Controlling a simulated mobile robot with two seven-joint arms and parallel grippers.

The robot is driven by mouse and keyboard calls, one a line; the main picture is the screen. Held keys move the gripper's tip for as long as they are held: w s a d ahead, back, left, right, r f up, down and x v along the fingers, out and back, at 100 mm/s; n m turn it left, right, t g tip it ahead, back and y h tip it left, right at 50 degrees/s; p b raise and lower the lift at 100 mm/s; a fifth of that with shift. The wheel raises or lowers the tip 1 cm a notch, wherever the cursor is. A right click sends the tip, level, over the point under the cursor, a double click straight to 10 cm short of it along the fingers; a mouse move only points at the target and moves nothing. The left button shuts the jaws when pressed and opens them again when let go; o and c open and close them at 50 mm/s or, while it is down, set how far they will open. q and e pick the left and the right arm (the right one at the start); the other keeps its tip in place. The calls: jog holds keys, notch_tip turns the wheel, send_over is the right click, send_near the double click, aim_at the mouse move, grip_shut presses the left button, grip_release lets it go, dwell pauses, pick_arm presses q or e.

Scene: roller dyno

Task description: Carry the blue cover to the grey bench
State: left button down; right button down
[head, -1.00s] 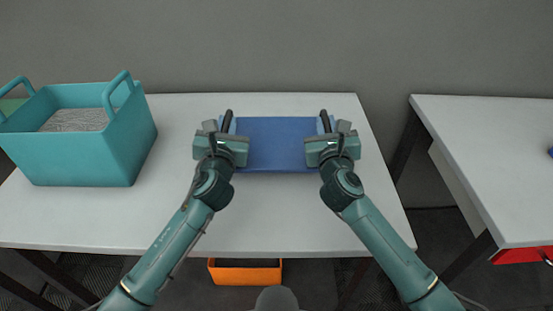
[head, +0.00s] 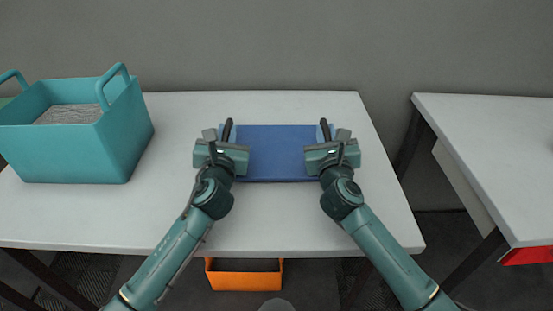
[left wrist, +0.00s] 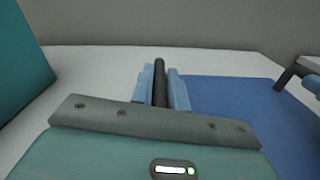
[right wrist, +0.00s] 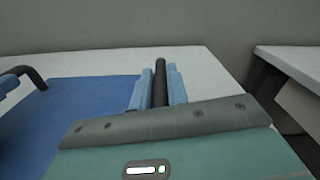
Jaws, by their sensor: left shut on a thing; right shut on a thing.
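The blue cover (head: 276,154) is a flat panel with a dark bar handle at each side. It is level over the middle of the light grey bench top (head: 290,225); I cannot tell whether it touches it. My left gripper (head: 227,133) is shut on the cover's left handle, and my right gripper (head: 325,132) is shut on its right handle. The left wrist view shows a dark handle (left wrist: 160,82) between blue fingers, with the cover (left wrist: 235,105) to the right. The right wrist view shows the other handle (right wrist: 160,82), with the cover (right wrist: 75,110) to the left.
A teal bin (head: 75,148) with raised handles and grey contents stands on the left of this bench. A second light grey bench (head: 495,150) stands at the right across a gap. An orange bin (head: 244,279) sits below the front edge. A red thing (head: 527,256) shows under the right bench.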

pick_arm(q)
jog(key=shift+a+f, duration=0.25)
jog(key=shift+f, duration=0.1)
pick_arm(e)
jog(key=shift+d+f, duration=0.3)
jog(key=shift+f, duration=0.05)
pick_arm(q)
jog(key=c, duration=1.8)
grip_release()
jog(key=shift+f+b, duration=0.15)
jog(key=shift+b, duration=0.15)
pick_arm(e)
jog(key=c, duration=1.8)
grip_release()
jog(key=shift+f, duration=0.1)
pick_arm(q)
jog(key=shift+o, duration=0.8)
pick_arm(e)
jog(key=shift+o, duration=0.8)
pick_arm(q)
jog(key=shift+o, duration=1.4)
jog(key=shift+d, duration=0.2)
pick_arm(e)
jog(key=shift+o, duration=1.4)
jog(key=shift+a, duration=0.2)
pick_arm(q)
jog(key=shift+s, duration=0.1)
